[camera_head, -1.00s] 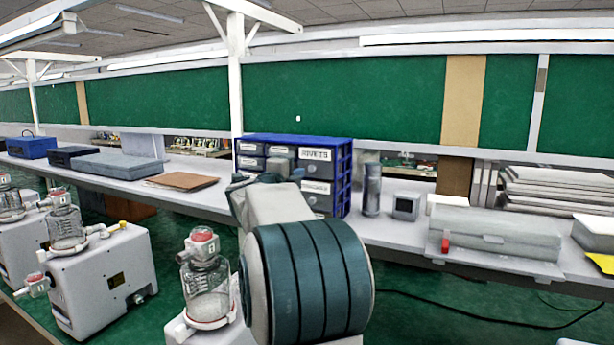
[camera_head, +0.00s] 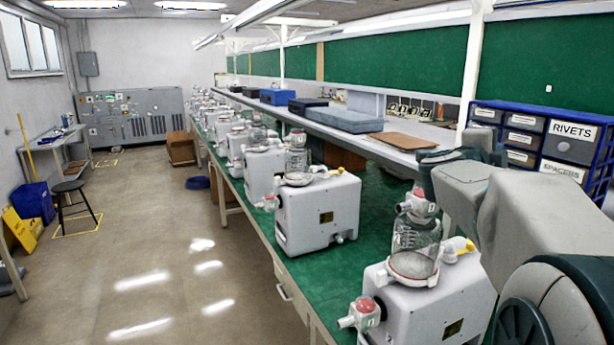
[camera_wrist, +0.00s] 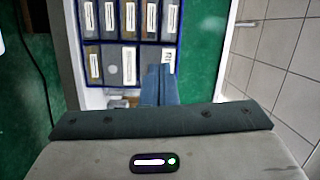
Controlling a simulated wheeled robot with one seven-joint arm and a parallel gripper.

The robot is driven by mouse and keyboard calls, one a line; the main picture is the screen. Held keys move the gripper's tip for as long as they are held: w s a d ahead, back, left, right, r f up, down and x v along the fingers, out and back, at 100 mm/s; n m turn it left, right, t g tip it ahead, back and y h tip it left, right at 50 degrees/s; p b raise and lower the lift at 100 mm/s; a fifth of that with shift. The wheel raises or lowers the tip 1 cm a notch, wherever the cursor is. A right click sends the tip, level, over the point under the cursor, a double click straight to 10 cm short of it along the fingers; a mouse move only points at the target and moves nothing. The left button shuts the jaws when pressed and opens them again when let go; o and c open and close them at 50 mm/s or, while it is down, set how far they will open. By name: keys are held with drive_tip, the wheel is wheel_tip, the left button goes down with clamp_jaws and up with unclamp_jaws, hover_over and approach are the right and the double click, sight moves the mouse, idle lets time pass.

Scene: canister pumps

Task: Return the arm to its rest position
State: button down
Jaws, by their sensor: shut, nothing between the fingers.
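My gripper (camera_wrist: 160,86) shows in the wrist view as blue-grey fingers pressed together beyond the dark edge of its housing. It is shut and empty. In the head view my arm fills the lower right, with its grey and dark teal links close to the camera. The arm is bent, and its far end is beside the nearest canister pump (camera_head: 437,300) and in front of the drawer cabinet. The gripper's fingertips are hard to make out in the head view.
Several canister pumps line the green bench (camera_head: 377,240). A blue drawer cabinet (camera_head: 545,143) stands near my arm at right; its drawers also fill the top of the wrist view (camera_wrist: 124,38). A stool (camera_head: 74,205) and yellow sign (camera_head: 20,230) stand left. The floor aisle is clear.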

drive_tip(key=s+a+f+n+t+y, duration=0.1)
drive_tip(key=a+f+n+y, duration=0.25)
drive_tip(key=a+n, duration=0.3)
drive_tip(key=a+f+n+t+y, duration=0.2)
drive_tip(key=a+f+n+y, duration=0.1)
drive_tip(key=a+n+y, duration=0.3)
drive_tip(key=s+a+f+n+t+y, duration=0.1)
drive_tip(key=a+f+n+y, duration=0.25)
drive_tip(key=a, duration=0.45)
drive_tip(key=s+a+f+n+g, duration=0.2)
drive_tip(key=s+f+n+g, duration=0.1)
drive_tip(key=s+f, duration=0.3)
drive_tip(key=s+a+f+n+g+y, duration=0.1)
drive_tip(key=s+f+n+g, duration=0.3)
drive_tip(key=s+f, duration=0.3)
drive_tip(key=s+a+f+n+g+y, duration=0.1)
drive_tip(key=s+a+f+n+g, duration=0.1)
drive_tip(key=s+f+n+g, duration=0.2)
drive_tip(key=s+f, duration=0.3)
drive_tip(key=s, duration=0.3)
drive_tip(key=shift+s+a, duration=0.3)
drive_tip(key=shift+s, duration=0.05)
